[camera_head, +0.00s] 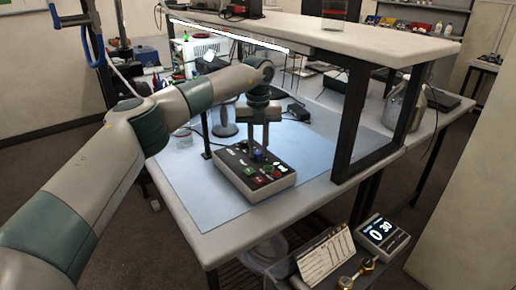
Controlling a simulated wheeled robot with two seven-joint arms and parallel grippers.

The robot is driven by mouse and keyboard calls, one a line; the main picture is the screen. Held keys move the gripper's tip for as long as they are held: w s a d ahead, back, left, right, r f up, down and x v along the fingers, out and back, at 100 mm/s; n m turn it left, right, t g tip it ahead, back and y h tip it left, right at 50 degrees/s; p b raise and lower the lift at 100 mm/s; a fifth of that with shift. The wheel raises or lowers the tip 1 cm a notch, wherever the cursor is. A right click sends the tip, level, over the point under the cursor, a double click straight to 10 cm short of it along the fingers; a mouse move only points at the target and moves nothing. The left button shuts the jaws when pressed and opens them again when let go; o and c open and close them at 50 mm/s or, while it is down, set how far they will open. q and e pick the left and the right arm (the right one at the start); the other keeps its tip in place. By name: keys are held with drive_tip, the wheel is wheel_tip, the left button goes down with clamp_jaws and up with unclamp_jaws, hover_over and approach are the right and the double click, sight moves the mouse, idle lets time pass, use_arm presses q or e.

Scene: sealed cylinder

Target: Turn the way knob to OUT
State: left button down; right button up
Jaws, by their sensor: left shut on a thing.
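A control box (237,184) with a dark top panel lies on the light blue mat of the workbench. Its panel carries a blue knob (258,155), with red and green controls nearer its front right edge. My left gripper (258,149) points straight down over the rear part of the panel and is shut on the blue knob, which its fingers partly hide. The panel's white markings are too small to read, so I cannot tell which way the knob points. My right gripper is not in view.
A display (383,236) reading 0 and 30 stands at the lower right, beside a printed card (325,256) and brass fittings (357,272). A dark shelf leg (350,120) rises right of the box. The mat (205,200) is clear left of the box.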

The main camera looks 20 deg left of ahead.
sight(258, 152)
use_arm(q)
drive_tip(key=shift+w+r, duration=0.1)
drive_tip(key=shift+r, duration=0.05)
drive_tip(key=c, duration=1.5)
unclamp_jaws()
drive_tip(key=shift+c, duration=0.2)
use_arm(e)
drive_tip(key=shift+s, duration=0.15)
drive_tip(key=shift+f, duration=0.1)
use_arm(q)
drive_tip(key=shift+r, duration=0.4)
wheel_tip(258, 152, up, 16)
drive_tip(key=b, duration=0.1)
drive_tip(key=shift+r+b, duration=0.25)
drive_tip(key=shift+b, duration=0.15)
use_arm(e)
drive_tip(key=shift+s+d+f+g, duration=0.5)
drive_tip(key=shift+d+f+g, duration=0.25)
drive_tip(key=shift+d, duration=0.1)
